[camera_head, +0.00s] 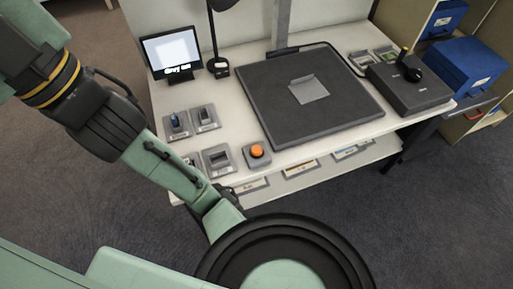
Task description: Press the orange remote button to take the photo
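The orange button (257,151) sits on a small grey box at the front edge of the white table, left of centre. Its top is uncovered and nothing touches it. My green arm comes in from the upper left and reaches down past the table's front left corner. A small dark part, likely my gripper (229,191), shows partly behind the arm, below and left of the button and apart from it. Its fingers cannot be made out. A pale sheet (309,89) lies on the large dark board (260,102). A small screen (172,52) stands at the back left.
Several small grey trays (218,160) with items stand left of the button. A black lamp (218,68) and a post rise at the back. A dark box (410,92) with a black-and-yellow tool lies right. Blue boxes (467,68) stand beyond. Lower shelf holds labelled boxes.

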